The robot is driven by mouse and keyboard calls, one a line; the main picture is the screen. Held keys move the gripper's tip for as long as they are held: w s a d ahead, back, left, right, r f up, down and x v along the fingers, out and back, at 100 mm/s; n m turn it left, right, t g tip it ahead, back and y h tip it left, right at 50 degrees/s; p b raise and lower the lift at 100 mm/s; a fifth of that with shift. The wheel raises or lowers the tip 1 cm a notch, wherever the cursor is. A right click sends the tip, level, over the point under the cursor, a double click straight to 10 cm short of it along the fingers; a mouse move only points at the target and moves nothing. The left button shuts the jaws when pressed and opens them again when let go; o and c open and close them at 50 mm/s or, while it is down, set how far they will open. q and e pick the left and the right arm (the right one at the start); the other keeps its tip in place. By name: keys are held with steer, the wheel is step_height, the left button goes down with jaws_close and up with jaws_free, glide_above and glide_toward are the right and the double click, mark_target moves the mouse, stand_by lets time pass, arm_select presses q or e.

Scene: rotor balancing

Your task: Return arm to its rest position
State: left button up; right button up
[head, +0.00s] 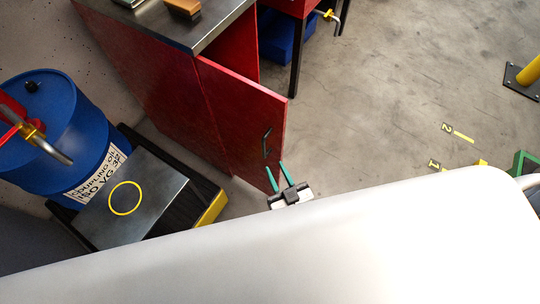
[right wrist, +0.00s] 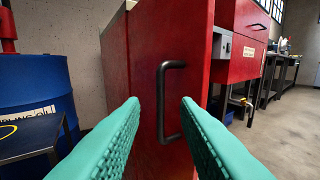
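My right gripper (head: 276,167) is in the lower middle of the head view, with its two green fingers spread apart. Its fingers also frame the right wrist view (right wrist: 160,104), and nothing is held between them. A dark bar handle (right wrist: 166,102) on the red cabinet door (right wrist: 147,60) shows ahead, between and beyond the fingertips. In the head view the handle (head: 267,142) lies just past the fingertips, and the door (head: 243,112) stands swung out from the cabinet. I cannot tell the exact gap to the handle. My left gripper is not in view.
A blue oil drum (head: 65,125) and a dark platform with a yellow ring (head: 125,198) stand at the left. The cabinet's worktop (head: 165,22) is above the door. A yellow post (head: 530,72) is at the far right. Bare floor (head: 385,95) lies right of the door.

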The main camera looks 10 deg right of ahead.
steer(key=shift+s+d, duration=0.15)
steer(key=shift+s, duration=0.85)
steer(key=s+d+f+g, duration=0.1)
steer(key=s+f+g, duration=0.2)
steer(key=f, duration=0.4)
steer(key=s+d+f+n+g, duration=0.1)
steer(key=s+f+g, duration=0.2)
steer(key=f, duration=0.4)
steer(key=s+d+f+g, duration=0.1)
steer(key=s+f+g, duration=0.15)
steer(key=f, duration=0.45)
steer(key=s+d+f+g+h, duration=0.1)
steer(key=s+d+f+g, duration=0.3)
steer(key=s, duration=0.4)
steer(key=s+d+f+g+h+p, duration=0.1)
steer(key=s+d+f+g, duration=0.3)
steer(key=s, duration=0.5)
step_height(320, 180, down, 3)
steer(key=shift+s+d+r+h, duration=0.1)
steer(key=shift+s+d+h, duration=0.1)
steer(key=shift+d+h, duration=0.7)
